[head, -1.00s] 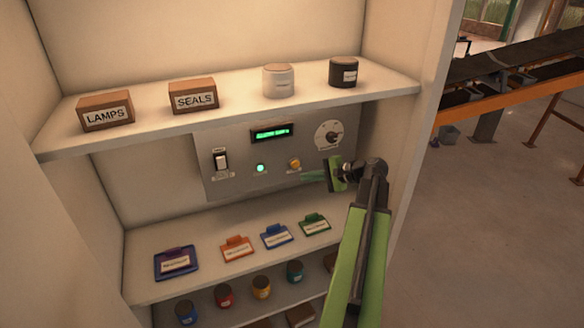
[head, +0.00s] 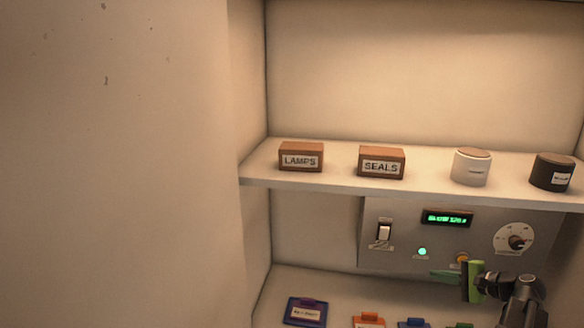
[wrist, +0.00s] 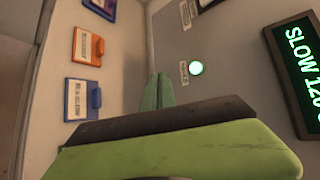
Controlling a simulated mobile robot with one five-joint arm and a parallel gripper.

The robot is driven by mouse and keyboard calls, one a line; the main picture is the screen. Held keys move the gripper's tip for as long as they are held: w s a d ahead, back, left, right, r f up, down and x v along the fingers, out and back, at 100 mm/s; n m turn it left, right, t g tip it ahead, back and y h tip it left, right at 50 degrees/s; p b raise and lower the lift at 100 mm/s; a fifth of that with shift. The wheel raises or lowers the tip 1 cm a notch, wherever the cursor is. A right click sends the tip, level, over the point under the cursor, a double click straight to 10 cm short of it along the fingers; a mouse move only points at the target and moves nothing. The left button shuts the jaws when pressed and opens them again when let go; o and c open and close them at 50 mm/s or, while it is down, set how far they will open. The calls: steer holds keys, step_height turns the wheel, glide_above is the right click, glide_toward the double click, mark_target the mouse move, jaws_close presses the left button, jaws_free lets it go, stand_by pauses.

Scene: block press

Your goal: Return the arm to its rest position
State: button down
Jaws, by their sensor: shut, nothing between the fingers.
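My arm is at the lower right of the head view, in front of the grey control panel (head: 385,262). My gripper (head: 445,276) is shut and empty, its green fingers pointing left, just below the amber button (head: 462,258). In the wrist view the shut fingertips (wrist: 158,92) point toward the panel, and no contact can be made out. The panel has a lit green lamp (head: 422,251), a rocker switch (head: 384,232), a dial (head: 514,239) and a green display (head: 447,218). The display reads "SLOW 120" in the wrist view (wrist: 298,75), cut off at the edge.
The upper shelf (head: 330,184) above my gripper holds a LAMPS box (head: 301,157), a SEALS box (head: 381,162), a white jar (head: 472,167) and a dark jar (head: 552,172). Below lie coloured tags, including a blue-purple one (head: 306,311). A cabinet wall (head: 120,170) fills the left.

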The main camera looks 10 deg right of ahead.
steer(key=w+a+f+n+g+y+b, duration=0.1)
steer(key=w+a+f+n, duration=0.2)
steer(key=a, duration=0.4)
steer(key=w+a+f+g+y+b, duration=0.15)
steer(key=w+a, duration=0.25)
steer(key=a, duration=0.4)
steer(key=a+f+n+g+b, duration=0.1)
steer(key=a+f, duration=0.3)
steer(key=a, duration=0.4)
steer(key=a+f+n+g+b, duration=0.2)
steer(key=a+f+n+g, duration=0.1)
steer(key=a, duration=0.5)
steer(key=a+f+n+g+h+b, duration=0.1)
steer(key=a+f+n+g+b, duration=0.1)
steer(key=a+f, duration=0.3)
steer(key=shift+s+a+f, duration=0.1)
steer(key=shift+a+f, duration=0.05)
steer(key=shift+a, duration=0.9)
steer(key=shift+s+a+f, duration=0.1)
steer(key=shift+a, duration=0.95)
steer(key=s+a+f+n+g+h+b, duration=0.35)
steer(key=s+a+f+n, duration=0.2)
steer(key=a+f, duration=0.2)
steer(key=s+d+n+h, duration=0.2)
steer(key=s+d+h, duration=0.1)
steer(key=d, duration=0.4)
steer(key=shift+d+f+h+p, duration=0.2)
steer(key=shift+f+h+p, duration=0.15)
steer(key=shift+h+p, duration=0.15)
